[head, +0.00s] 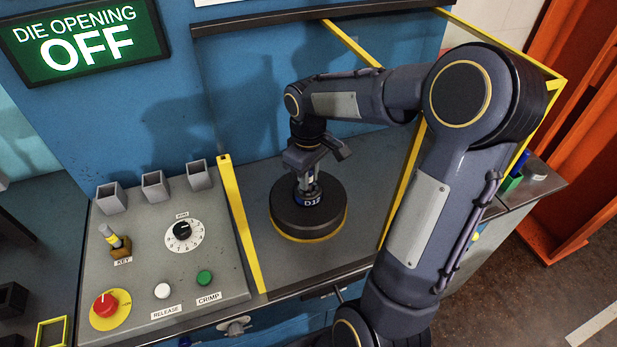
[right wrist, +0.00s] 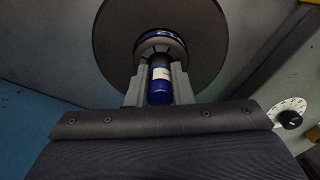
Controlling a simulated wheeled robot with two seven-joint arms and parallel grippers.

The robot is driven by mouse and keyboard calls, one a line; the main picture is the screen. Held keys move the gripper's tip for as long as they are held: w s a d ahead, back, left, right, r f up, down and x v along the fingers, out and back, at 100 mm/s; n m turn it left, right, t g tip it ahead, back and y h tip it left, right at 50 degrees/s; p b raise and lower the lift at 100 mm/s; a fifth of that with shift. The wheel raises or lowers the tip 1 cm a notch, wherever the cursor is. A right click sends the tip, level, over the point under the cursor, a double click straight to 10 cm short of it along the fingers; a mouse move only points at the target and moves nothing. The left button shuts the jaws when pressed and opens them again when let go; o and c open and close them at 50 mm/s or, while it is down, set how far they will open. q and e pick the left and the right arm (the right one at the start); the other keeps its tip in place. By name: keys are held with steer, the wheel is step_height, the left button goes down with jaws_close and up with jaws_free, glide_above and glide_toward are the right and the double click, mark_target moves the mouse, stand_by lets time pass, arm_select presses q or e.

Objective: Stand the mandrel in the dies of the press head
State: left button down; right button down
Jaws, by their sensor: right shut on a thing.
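The press head (head: 309,214) is a dark round drum with a yellow base ring on the grey bench. My right gripper (head: 311,183) is above the head and shut on the mandrel's upper part. In the right wrist view the fingers (right wrist: 160,85) close on both sides of the mandrel (right wrist: 160,88), over the dark disc of the head (right wrist: 112,35). The dies are hidden, so its depth in them cannot be told. My left gripper is not in view.
A green sign (head: 84,38) reads "DIE OPENING OFF". Orange shelving (head: 575,140) stands at the right.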

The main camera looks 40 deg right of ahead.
steer(key=shift+f, duration=0.5)
steer(key=shift+f, duration=0.1)
steer(key=c, duration=1.3)
jaws_free()
